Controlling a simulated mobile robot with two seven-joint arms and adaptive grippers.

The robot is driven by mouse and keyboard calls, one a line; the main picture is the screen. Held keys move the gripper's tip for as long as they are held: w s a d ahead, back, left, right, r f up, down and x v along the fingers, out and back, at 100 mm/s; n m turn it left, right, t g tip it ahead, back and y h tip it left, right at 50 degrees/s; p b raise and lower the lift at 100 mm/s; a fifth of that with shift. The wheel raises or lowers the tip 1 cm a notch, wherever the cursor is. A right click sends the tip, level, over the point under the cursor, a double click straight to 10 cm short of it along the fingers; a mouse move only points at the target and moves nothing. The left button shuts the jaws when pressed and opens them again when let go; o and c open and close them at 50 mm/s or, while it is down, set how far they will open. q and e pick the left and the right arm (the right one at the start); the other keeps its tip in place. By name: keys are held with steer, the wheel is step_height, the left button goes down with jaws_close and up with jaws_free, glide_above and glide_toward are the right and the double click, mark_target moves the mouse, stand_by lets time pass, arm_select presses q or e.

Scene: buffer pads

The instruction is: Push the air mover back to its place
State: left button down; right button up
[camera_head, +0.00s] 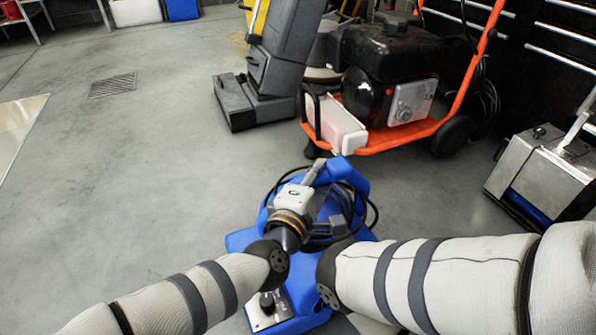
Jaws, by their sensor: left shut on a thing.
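The blue air mover (240,240) stands on the floor at the bottom centre, with a raised blue handle (352,182), a black coiled cable and a metal control panel (268,310) with a dark knob. My left gripper (314,171) reaches over it from the left and is shut on the handle. My right arm comes in from the right across the air mover's lower right side. Its gripper is mostly hidden among the arms, cable and blue housing, so its jaws cannot be made out. The arms cover much of the housing.
An orange-framed machine with a black engine (392,60) stands just beyond the air mover. A grey upright floor machine (262,80) is left of it. A metal-sided box (540,175) stands at right. Open concrete floor with a drain grate (113,86) lies at left.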

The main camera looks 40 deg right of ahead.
arm_select(q)
steer(key=shift+s+d+r, duration=0.15)
steer(key=shift+s+d, duration=0.35)
steer(key=shift+d, duration=0.3)
arm_select(e)
steer(key=shift+s, duration=0.25)
arm_select(q)
steer(key=c, duration=1.3)
jaws_free()
steer(key=shift+w, duration=0.1)
